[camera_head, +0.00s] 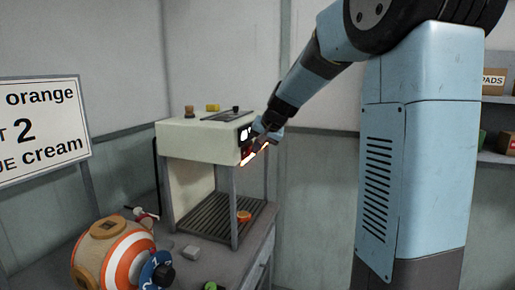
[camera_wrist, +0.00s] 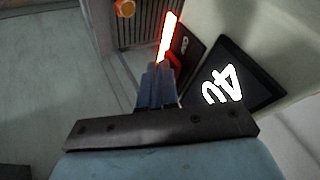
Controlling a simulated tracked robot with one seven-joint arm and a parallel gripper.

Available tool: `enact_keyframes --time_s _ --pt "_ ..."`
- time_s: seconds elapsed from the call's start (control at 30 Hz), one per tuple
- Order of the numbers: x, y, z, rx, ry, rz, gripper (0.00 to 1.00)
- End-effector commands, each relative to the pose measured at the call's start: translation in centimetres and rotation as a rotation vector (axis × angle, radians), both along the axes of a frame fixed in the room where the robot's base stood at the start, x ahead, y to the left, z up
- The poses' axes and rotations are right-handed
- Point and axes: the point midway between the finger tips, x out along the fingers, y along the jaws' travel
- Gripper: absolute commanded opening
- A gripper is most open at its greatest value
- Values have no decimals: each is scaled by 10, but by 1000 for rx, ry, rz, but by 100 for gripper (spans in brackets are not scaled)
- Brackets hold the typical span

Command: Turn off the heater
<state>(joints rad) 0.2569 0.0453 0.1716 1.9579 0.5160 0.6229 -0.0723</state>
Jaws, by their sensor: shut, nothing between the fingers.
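The heater (camera_head: 193,137) is a cream box on grey legs over a slatted grill (camera_head: 205,214), on a bench. A dark display (camera_wrist: 262,85) with white lit digits, perhaps 40, is on its front face. A bright orange-white glowing bar (camera_wrist: 168,38) shows below it, with a small red part (camera_wrist: 175,60) beside the bar. My gripper (camera_wrist: 158,72) is shut and empty, its fingertips close to the red part and bar. I cannot tell if they touch. In the head view my gripper (camera_head: 256,146) covers part of the heater's front, and no switch shows clearly.
An orange-and-white striped ball (camera_head: 123,262) with tan discs sits at the front left of the bench. A small orange piece (camera_head: 243,217) lies on the grill. A grey block (camera_head: 192,253) lies on the bench. A sign (camera_head: 40,130) stands left; shelves (camera_head: 497,128) are at right.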

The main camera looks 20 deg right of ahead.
Motion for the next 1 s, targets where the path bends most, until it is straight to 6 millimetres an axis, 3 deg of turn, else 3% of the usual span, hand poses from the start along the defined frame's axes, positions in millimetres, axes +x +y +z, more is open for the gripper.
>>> enact_keyframes --time_s 0.3,1.0 --pt "1 16 0 1 1 5 0" --pt "2 20 1 6 1 12 0"
